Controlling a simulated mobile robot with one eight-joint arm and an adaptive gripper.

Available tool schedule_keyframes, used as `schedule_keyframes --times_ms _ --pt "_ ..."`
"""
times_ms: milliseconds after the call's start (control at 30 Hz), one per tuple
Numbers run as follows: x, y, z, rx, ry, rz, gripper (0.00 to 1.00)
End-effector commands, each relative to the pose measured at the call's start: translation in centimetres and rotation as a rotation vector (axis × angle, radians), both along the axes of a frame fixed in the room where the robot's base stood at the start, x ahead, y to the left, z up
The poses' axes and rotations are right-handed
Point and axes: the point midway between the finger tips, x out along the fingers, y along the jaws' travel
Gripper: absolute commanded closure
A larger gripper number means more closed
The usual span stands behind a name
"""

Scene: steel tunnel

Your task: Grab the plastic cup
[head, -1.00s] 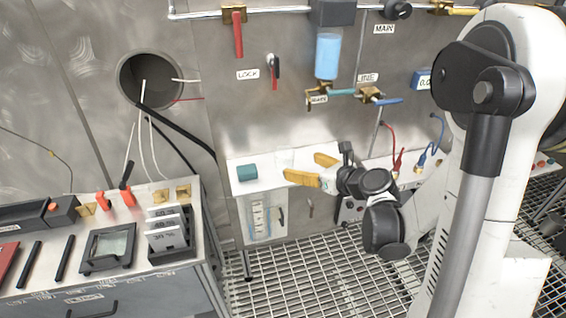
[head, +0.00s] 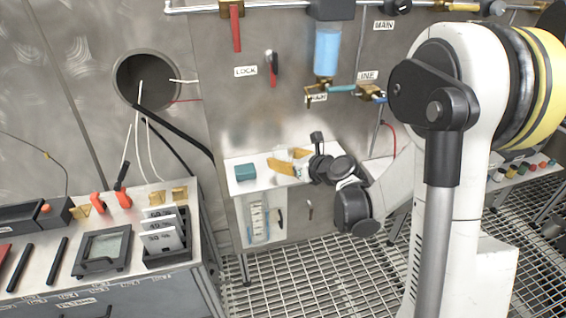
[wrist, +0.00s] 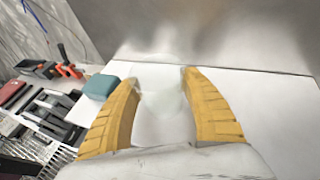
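A clear, frosted-looking plastic cup (wrist: 162,98) stands on a white shelf (wrist: 255,85) against the steel wall. It shows faintly between my fingers in the wrist view. In the head view it is nearly lost against the white shelf and my fingers. My gripper (head: 281,156) has two yellow fingers, spread apart over the shelf. In the wrist view my gripper (wrist: 159,78) has one finger on each side of the cup. I cannot tell whether either finger touches it.
A teal block (head: 246,172) sits on the shelf left of my gripper. A blue-filled cylinder (head: 327,53) and valves hang on the wall above. A workbench (head: 195,276) with black trays and tools stands at the left. The grated floor in front is open.

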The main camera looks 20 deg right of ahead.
Motion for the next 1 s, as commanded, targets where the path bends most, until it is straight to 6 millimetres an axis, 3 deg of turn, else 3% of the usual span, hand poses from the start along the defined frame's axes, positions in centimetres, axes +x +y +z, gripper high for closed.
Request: schedule_keyframes --times_ms 433,700,1000 --pt "0.0 0.0 0.5 0.0 0.0 0.0 0.78" --pt "0.0 0.0 4.6 0.0 0.0 0.0 0.78" --pt "-3.0 -6.5 8.6 0.001 0.0 -0.006 0.78"
